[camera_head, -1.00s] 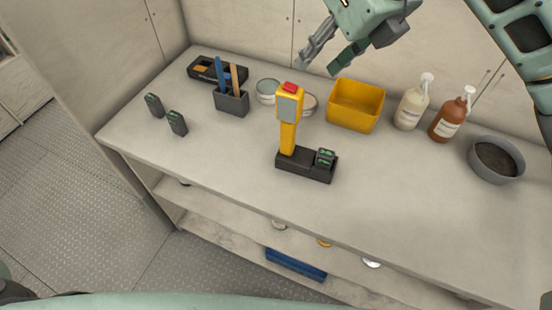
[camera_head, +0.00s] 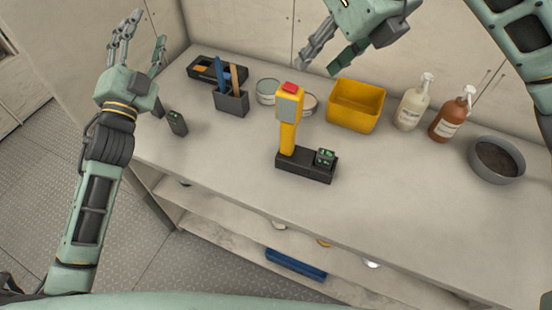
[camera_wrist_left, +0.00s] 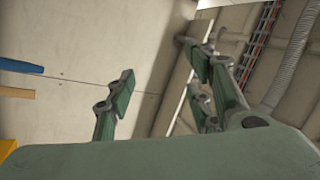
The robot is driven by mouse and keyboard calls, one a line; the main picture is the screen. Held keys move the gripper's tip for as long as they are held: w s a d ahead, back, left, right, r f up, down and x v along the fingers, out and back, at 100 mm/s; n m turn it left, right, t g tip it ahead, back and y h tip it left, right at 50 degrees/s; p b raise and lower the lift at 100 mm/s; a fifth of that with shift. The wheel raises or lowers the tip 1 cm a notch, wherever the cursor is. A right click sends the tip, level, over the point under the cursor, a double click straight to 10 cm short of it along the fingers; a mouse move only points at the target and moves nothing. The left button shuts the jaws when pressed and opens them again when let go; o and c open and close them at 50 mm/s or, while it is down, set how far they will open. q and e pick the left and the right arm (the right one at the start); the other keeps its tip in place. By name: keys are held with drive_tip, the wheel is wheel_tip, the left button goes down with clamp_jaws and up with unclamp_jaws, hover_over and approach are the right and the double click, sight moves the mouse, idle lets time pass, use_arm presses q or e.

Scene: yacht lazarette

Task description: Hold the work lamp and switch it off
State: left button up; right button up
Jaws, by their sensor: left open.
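The work lamp (camera_head: 289,120) is a yellow upright body with a grey face and a red top. It stands in a black base (camera_head: 306,170) in the middle of the bench, with a small black-and-green block beside it in the base. My left gripper (camera_head: 146,38) is raised over the bench's left end, fingers up, open and empty, well left of the lamp. Its spread fingers also show in the left wrist view (camera_wrist_left: 162,88). My right gripper (camera_head: 319,65) hangs behind and above the lamp, fingers apart and empty, touching nothing I can see.
A pen holder (camera_head: 231,103), black tray (camera_head: 204,72), round tins, yellow bin (camera_head: 355,106), two pump bottles and a grey bowl (camera_head: 496,160) line the back. A small dark block (camera_head: 177,122) lies near my left gripper. The bench front is clear.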

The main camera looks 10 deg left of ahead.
use_arm(q)
drive_tip(key=s+d+f+n+g+h, duration=0.1)
drive_tip(key=s+d+f+n, duration=0.1)
drive_tip(key=d+f, duration=0.6)
drive_tip(key=n+g+h, duration=0.3)
drive_tip(key=n+g, duration=0.1)
drive_tip(key=n, duration=0.3)
approach(286, 141)
drive_tip(key=w, duration=0.4)
drive_tip(key=shift+d+f, duration=0.1)
drive_tip(key=shift+d, duration=0.5)
drive_tip(key=x, duration=0.7)
drive_tip(key=shift+w+a, duration=0.1)
drive_tip(key=shift+w, duration=0.15)
drive_tip(key=shift+c, duration=0.2)
clamp_jaws()
